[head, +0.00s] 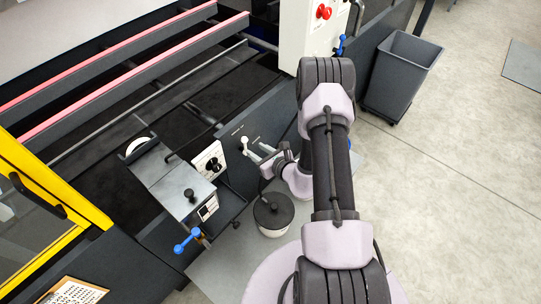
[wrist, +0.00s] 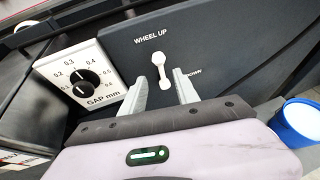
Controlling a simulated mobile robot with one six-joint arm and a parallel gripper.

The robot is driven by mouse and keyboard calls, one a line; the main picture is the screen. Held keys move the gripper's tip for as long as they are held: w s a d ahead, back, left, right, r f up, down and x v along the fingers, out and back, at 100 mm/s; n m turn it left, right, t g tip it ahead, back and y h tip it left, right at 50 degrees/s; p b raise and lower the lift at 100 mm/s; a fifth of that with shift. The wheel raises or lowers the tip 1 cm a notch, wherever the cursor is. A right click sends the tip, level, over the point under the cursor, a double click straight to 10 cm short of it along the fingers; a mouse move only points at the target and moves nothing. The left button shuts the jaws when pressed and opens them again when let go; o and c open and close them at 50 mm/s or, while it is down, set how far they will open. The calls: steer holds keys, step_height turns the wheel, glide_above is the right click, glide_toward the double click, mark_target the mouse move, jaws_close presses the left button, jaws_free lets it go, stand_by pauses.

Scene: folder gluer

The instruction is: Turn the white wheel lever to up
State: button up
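The white wheel lever (wrist: 159,66) is on a dark panel under a "WHEEL UP" label in the wrist view. A "DOWN" label is to its right, partly hidden by a finger. The lever lies nearly upright in the picture, leaning slightly. My gripper (wrist: 162,78) is open, its two grey fingers either side of the lever's lower end in the picture. I see no clear contact and cannot tell the depth gap. In the head view the lever (head: 244,142) shows just left of my gripper (head: 262,153).
A white gap dial (wrist: 84,80) is left of the lever; it also shows in the head view (head: 209,161). A lidded pot (head: 273,213) stands below my gripper. A blue-handled valve (head: 188,240) is lower left. A grey bin (head: 402,74) stands on open floor at right.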

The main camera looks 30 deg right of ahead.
steer(key=a+p+v, duration=0.1)
steer(key=v, duration=0.8)
steer(key=shift+s+d+r, duration=0.15)
steer(key=shift+d, duration=0.35)
